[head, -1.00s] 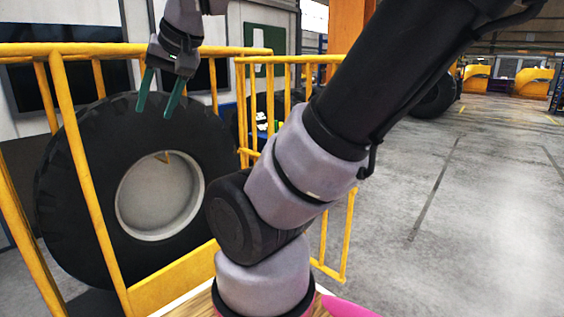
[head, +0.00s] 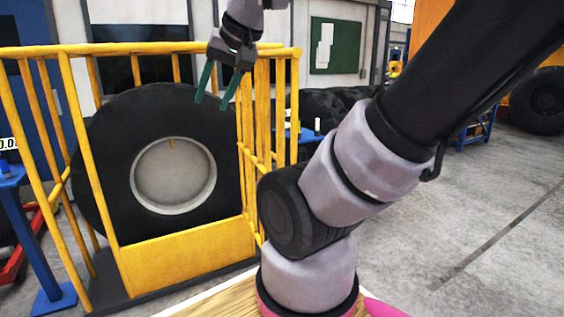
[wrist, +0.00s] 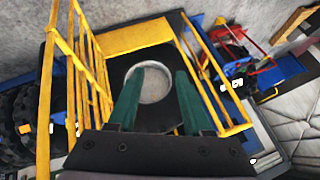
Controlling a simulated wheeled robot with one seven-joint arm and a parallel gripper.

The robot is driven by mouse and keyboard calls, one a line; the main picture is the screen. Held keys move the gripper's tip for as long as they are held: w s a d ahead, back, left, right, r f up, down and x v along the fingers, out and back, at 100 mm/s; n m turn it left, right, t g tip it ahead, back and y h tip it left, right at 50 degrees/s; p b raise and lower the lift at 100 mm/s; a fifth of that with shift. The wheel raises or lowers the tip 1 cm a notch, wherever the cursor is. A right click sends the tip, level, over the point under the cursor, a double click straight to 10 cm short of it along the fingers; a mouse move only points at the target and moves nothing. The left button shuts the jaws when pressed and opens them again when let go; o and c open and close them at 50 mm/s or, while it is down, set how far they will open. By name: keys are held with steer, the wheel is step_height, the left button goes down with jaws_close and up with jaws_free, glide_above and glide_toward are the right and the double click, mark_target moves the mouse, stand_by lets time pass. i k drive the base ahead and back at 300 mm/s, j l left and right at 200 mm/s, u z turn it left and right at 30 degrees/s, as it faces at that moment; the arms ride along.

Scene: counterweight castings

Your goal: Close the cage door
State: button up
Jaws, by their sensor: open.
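A yellow cage (head: 185,260) surrounds a big black tyre (head: 120,190) with a pale rim. Its front above the low yellow plate is open. A yellow barred panel, which looks like the cage door (head: 294,110), stands at the cage's right side in the head view, seen nearly edge-on; its exact angle is unclear. In the wrist view a barred panel (wrist: 47,100) runs down the left side. My gripper (head: 211,104) is open and empty, high in front of the tyre, left of the panel and apparently apart from it. Its green fingers (wrist: 160,75) show in the wrist view.
A blue stand (head: 45,250) is at the left of the cage. More black tyres (head: 345,103) lie behind the panel. Bare concrete floor (head: 500,220) is clear to the right. In the wrist view red and blue equipment (wrist: 235,65) stands right of the cage.

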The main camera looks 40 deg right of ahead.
mark_target(294, 54)
steer(key=l+u, duration=0.25)
steer(key=l, duration=2)
steer(key=k+l, duration=0.45)
steer(key=l, duration=0.15)
